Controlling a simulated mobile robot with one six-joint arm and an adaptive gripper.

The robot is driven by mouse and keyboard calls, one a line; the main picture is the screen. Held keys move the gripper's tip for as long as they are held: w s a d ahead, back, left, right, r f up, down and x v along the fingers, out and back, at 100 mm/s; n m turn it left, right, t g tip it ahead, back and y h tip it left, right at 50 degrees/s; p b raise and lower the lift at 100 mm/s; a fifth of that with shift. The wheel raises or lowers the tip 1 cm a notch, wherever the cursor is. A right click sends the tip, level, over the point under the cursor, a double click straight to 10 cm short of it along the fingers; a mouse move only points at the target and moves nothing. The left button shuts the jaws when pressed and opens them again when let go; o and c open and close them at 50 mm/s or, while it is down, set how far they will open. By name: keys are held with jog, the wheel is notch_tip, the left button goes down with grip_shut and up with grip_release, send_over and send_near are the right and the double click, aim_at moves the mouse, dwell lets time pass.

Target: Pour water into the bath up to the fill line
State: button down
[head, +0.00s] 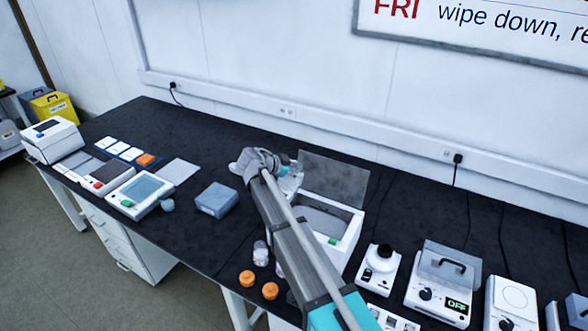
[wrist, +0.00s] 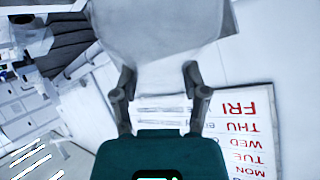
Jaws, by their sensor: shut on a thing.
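The bath (head: 348,236) is a white box on the black bench in the head view, with its dark lid (head: 335,177) raised at the back. My arm crosses in front of it and hides part of its opening. My gripper (wrist: 158,75) is shut on a pale, translucent vessel (wrist: 155,32), which fills the top of the wrist view. In the head view the vessel (head: 291,183) shows small beside the wrist, at or above the bath's back left corner. I cannot tell its tilt for sure. The water and the fill line cannot be made out.
A blue-grey box (head: 216,200) stands left of the bath. Two orange caps (head: 258,284) and a small clear jar (head: 261,253) are near the front edge. A white instrument with a black knob (head: 378,268) stands to the right. Bare bench lies at the back left.

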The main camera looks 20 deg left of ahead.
jog(key=shift+d, duration=0.15)
jog(key=shift+d+m+y, duration=0.3)
jog(key=shift+f, duration=0.1)
jog(key=shift+d, duration=0.1)
dwell(0.4)
jog(key=shift+d+f+y, duration=0.1)
jog(key=shift+f+y, duration=0.1)
jog(key=shift+y, duration=0.2)
jog(key=shift+m, duration=0.3)
jog(key=shift+f, duration=0.15)
jog(key=shift+f+m+y, duration=0.2)
jog(key=shift+m+y, duration=0.1)
jog(key=shift+y, duration=0.2)
